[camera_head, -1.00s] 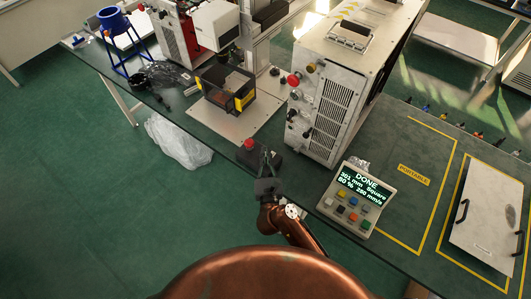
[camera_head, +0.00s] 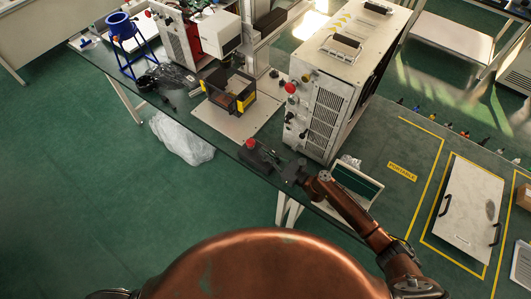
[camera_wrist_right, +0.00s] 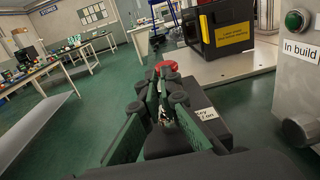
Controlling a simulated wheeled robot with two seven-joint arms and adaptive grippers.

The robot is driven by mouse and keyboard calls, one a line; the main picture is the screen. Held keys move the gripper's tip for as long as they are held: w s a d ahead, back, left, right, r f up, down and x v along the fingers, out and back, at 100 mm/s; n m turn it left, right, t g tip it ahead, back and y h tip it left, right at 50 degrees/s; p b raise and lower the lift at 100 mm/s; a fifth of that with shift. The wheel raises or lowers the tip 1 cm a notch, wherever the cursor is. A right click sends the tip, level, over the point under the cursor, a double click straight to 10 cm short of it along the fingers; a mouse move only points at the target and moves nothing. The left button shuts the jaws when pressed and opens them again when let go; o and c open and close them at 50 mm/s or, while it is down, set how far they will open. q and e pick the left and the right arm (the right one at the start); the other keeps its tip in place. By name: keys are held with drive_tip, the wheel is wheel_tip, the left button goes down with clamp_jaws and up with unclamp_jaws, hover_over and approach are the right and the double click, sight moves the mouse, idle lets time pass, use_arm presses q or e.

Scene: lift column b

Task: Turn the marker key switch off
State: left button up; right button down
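A black control box (camera_head: 259,156) with a red push button (camera_head: 250,143) sits at the table's front edge in the head view. In the right wrist view the box (camera_wrist_right: 213,133) carries a white label (camera_wrist_right: 205,113) with "Key" and "on" legible, and the red button (camera_wrist_right: 167,66) shows beyond the fingertips. My right gripper (camera_head: 282,167) is at the box's right side. In the right wrist view its fingers (camera_wrist_right: 163,105) stand apart over the box. A small shiny part shows between them; I cannot tell whether it is the key. My left gripper is out of view.
A white cabinet (camera_head: 322,108) with knobs stands behind the box. A black-and-yellow enclosure (camera_head: 232,92) stands behind left. The marked table area at right holds a white handled panel (camera_head: 468,207).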

drive_tip(key=shift+n+g+y, duration=0.5)
drive_tip(key=shift+g, duration=0.1)
drive_tip(key=c, duration=2.2)
unclamp_jaws()
drive_tip(key=shift+o, duration=0.2)
drive_tip(key=v, duration=1.2)
